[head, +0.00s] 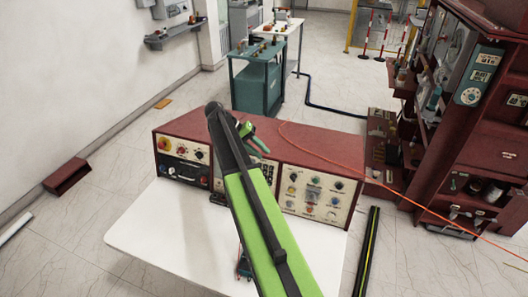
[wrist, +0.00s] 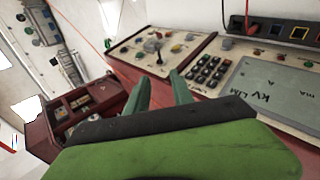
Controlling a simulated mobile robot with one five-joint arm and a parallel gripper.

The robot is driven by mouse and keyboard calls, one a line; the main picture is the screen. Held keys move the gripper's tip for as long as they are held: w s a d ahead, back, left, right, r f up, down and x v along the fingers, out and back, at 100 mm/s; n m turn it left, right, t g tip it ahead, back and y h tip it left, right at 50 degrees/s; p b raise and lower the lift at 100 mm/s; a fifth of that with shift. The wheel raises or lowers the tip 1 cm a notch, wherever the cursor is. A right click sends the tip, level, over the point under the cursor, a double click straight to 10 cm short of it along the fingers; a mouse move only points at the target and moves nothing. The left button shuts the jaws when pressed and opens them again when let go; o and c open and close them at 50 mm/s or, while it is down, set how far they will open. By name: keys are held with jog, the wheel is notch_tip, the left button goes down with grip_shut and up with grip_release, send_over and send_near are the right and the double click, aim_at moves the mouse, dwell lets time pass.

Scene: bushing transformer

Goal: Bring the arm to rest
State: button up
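My arm, green and black, reaches up from the bottom of the head view, over a white table (head: 150,225) and in front of a red control console (head: 310,155). My gripper (head: 246,130) shows small and green beside the arm's upper end, above the console. In the wrist view, my gripper's two green fingers (wrist: 160,82) stand apart with nothing visible between them. Beyond them is the console's panel with a keypad (wrist: 207,70), knobs and a grey meter display (wrist: 265,90). The arm hides part of the console front in the head view.
A red shelf unit (head: 460,130) with tools stands at the right. A teal cabinet (head: 257,82) stands behind the console. An orange cable (head: 400,192) runs from the console to the right. A black-and-yellow strip (head: 367,250) lies on the floor. Floor at left is mostly clear.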

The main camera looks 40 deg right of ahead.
dwell(0.3)
jog(key=s+a+f+n+t+y+b, duration=0.1)
jog(key=s+a+f+n+t+y, duration=0.1)
jog(key=a, duration=1)
jog(key=s+a+f+n+t+y+b, duration=0.2)
jog(key=a+f, duration=0.4)
jog(key=a, duration=0.6)
jog(key=s+a+f+n+t+y+b, duration=0.2)
jog(key=s+a+f+n, duration=0.1)
jog(key=a, duration=0.9)
jog(key=shift+s+a+f+n, duration=0.35)
jog(key=shift+s+n, duration=0.3)
jog(key=shift+n, duration=0.25)
